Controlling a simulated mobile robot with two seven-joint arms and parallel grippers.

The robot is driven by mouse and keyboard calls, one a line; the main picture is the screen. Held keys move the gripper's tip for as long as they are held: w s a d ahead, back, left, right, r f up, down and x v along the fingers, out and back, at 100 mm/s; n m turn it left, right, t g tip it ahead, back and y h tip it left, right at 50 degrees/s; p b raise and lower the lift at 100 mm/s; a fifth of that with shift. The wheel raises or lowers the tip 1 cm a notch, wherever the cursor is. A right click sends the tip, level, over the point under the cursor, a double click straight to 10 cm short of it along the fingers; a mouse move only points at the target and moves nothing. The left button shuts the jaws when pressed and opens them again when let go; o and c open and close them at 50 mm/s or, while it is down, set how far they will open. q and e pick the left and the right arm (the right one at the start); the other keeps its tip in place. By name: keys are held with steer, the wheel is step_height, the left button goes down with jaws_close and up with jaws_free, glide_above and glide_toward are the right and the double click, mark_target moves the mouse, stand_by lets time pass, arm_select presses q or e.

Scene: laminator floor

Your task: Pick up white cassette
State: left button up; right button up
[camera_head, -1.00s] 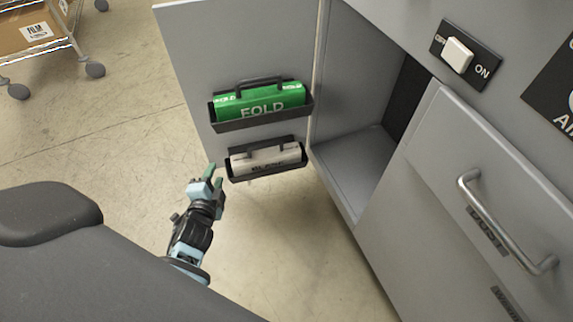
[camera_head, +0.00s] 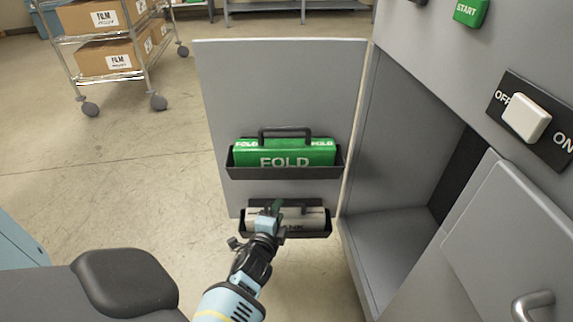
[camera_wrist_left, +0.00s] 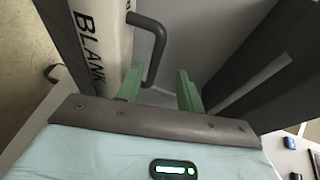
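The white cassette (camera_head: 313,218) lies in the lower rack on the inside of the open cabinet door, partly hidden behind my left gripper. In the left wrist view the white cassette (camera_wrist_left: 106,38) shows the word BLANK, and its dark handle (camera_wrist_left: 157,48) sticks out towards the fingers. My left gripper (camera_head: 272,208) is in front of the lower rack. In its wrist view the two green fingers (camera_wrist_left: 159,88) are apart, with the handle's lower end near the gap between them. Nothing is held. My right gripper is not in view.
A green FOLD cassette (camera_head: 285,153) sits in the upper rack (camera_head: 285,173) of the door (camera_head: 280,75). The open cabinet (camera_head: 395,230) stands to the right. A wire cart with boxes (camera_head: 108,57) is at the back left. The floor between is clear.

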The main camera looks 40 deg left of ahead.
mark_target(285, 216)
arm_select(q)
steer(key=shift+w+a+f, duration=0.1)
steer(key=shift+w+f, duration=0.05)
steer(key=b+x, duration=0.1)
steer(key=x, duration=0.1)
steer(key=b+x, duration=0.1)
steer(key=x, duration=0.1)
steer(key=shift+w+f, duration=0.15)
steer(key=shift+f, duration=0.25)
steer(key=shift+w+a, duration=0.15)
steer(key=shift+w, duration=0.15)
steer(key=c, duration=0.7)
jaws_close()
steer(key=shift+r, duration=0.15)
